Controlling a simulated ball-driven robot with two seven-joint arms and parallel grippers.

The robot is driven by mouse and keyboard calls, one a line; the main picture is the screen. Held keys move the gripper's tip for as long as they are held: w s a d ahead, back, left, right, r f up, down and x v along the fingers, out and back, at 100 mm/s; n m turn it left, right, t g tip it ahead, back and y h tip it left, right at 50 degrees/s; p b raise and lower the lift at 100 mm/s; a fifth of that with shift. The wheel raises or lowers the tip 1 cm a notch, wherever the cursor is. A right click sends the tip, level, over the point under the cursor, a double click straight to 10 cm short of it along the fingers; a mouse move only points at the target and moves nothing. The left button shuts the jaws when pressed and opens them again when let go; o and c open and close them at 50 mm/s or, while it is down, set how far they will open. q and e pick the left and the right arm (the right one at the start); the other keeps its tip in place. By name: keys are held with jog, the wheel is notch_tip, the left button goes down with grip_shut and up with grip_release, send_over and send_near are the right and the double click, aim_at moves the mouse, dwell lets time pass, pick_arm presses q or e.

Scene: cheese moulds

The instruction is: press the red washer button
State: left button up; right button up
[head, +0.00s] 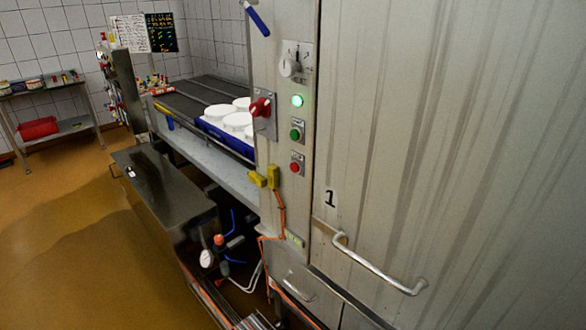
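The red washer button (295,168) is a small round red button on a square plate. It sits on the narrow metal post of the washer, beside the large panel marked 1. A green button (295,134) is right above it, and a lit green lamp (297,101) is above that. A grey rotary switch (290,66) is at the top of the column, and a larger red rotary knob (261,107) is on the side face to the left. Neither of my grippers shows in the head view.
A large metal panel with a bar handle (380,270) fills the right. A conveyor (190,95) carries a blue crate (226,142) of white moulds. Brown floor (75,245) is open at left.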

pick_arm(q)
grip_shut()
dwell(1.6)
